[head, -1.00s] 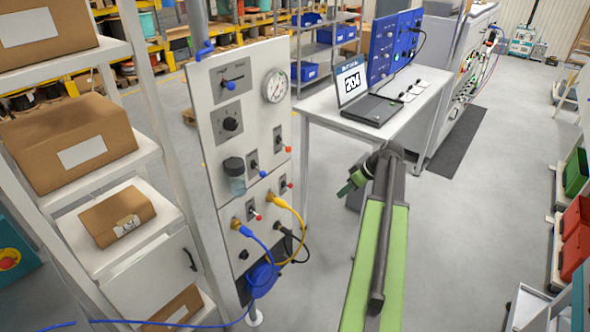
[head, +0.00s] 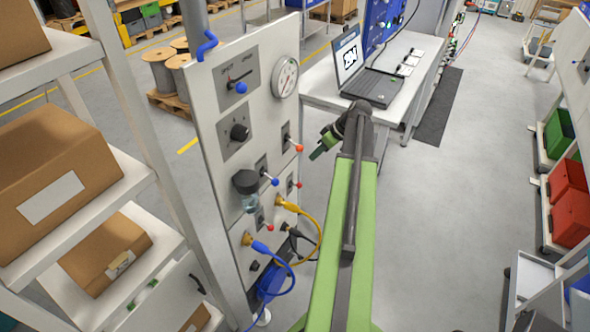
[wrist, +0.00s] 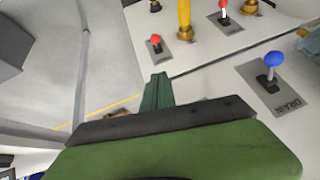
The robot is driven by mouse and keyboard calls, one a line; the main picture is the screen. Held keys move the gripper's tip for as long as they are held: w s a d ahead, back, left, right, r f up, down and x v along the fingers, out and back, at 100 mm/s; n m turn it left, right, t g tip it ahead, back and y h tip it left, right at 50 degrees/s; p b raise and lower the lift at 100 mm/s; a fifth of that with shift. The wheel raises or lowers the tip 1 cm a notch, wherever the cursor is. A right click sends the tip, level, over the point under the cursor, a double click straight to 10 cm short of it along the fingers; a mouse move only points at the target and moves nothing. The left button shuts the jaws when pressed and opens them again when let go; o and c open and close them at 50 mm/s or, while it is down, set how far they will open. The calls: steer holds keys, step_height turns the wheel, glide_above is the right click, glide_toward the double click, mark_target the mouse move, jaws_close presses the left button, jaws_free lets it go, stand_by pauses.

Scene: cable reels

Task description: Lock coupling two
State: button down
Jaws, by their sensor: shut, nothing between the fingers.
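A white upright panel (head: 220,140) bears couplings and small levers. A yellow plug (head: 287,204) and a blue plug (head: 259,246) sit in couplings low on it. Red-knobbed levers stand near them, including one (head: 298,184) above the yellow plug and one (head: 269,227) left of it. In the wrist view, a red-knobbed lever (wrist: 155,41) stands beside the yellow plug (wrist: 184,18), with another red lever (wrist: 223,6) beyond. I cannot read which coupling is two. My gripper (head: 315,154) is shut and empty, right of the panel and apart from the levers; its fingers (wrist: 157,90) point toward the panel.
A blue-knobbed lever marked DRAIN (wrist: 272,62) is near my gripper. A gauge (head: 285,78) and a dark-topped bowl (head: 247,187) project from the panel. Yellow, blue and black cables hang below. A shelf with boxes (head: 50,195) stands left, a laptop table (head: 330,98) behind.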

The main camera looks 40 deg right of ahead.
stand_by(0.3)
steer(key=b, duration=1)
glide_above(299, 185)
steer(key=w+d, duration=0.1)
steer(key=d, duration=0.1)
step_height(299, 185, down, 10)
steer(key=shift+s+a+f+b, duration=0.1)
steer(key=shift+s+f+b, duration=0.2)
steer(key=shift+f+b, duration=0.3)
steer(key=shift+s+a+f+b, duration=0.1)
steer(key=shift+s+f+b, duration=0.15)
steer(key=shift+f+b, duration=0.35)
steer(key=shift+r, duration=0.1)
steer(key=shift+d, duration=0.1)
